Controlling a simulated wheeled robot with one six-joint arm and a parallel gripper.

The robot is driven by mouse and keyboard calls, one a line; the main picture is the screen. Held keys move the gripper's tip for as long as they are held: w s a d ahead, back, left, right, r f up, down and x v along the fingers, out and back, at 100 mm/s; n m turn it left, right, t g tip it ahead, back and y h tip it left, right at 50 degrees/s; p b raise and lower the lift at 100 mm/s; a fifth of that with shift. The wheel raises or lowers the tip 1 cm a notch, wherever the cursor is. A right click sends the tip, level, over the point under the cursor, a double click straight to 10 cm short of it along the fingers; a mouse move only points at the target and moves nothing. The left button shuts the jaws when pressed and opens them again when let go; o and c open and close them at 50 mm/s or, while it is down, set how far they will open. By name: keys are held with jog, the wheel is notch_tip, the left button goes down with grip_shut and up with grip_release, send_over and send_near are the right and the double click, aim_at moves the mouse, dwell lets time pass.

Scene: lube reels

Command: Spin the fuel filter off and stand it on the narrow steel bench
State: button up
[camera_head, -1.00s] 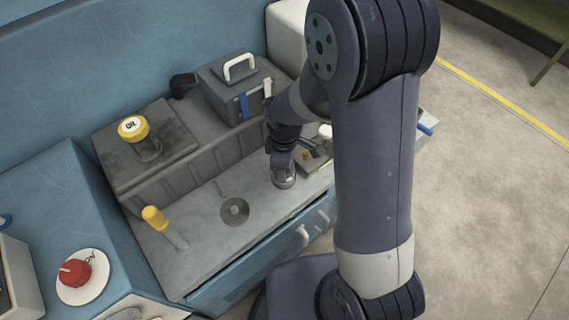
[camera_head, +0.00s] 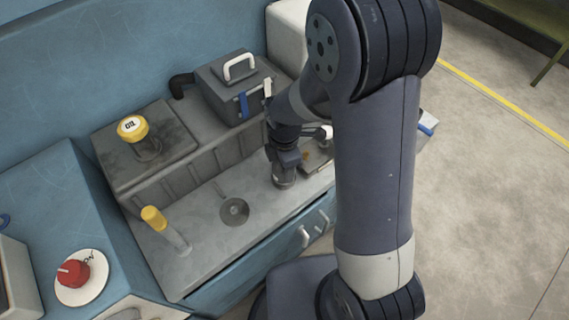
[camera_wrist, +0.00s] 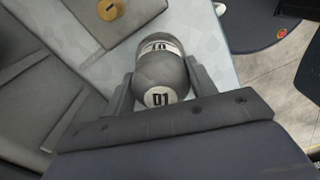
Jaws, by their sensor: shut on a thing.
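The fuel filter (camera_wrist: 160,72) is a rounded grey can with a white band and a marked white end, seen in the wrist view. My gripper (camera_wrist: 163,90) is shut on it, one finger on each side. In the head view the filter (camera_head: 284,180) shows just below my gripper (camera_head: 285,166), over the right part of the pale grey worktop. I cannot tell whether its lower end touches the surface. A narrow olive-green bench (camera_head: 530,18) is partly seen at the top right; I cannot tell whether it is steel.
A yellow OIL cap (camera_head: 133,128) sits on the engine block at left. A dark box with a white handle (camera_head: 238,68) stands behind. A yellow-handled tool (camera_head: 154,217) and a drain (camera_head: 234,211) are on the worktop. Floor at right is clear.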

jog(key=n, duration=0.3)
jog(key=shift+s+f, duration=0.15)
jog(key=shift+f, duration=0.1)
jog(key=o, duration=1.2)
jog(key=shift+r, duration=0.1)
jog(key=shift+c, duration=0.2)
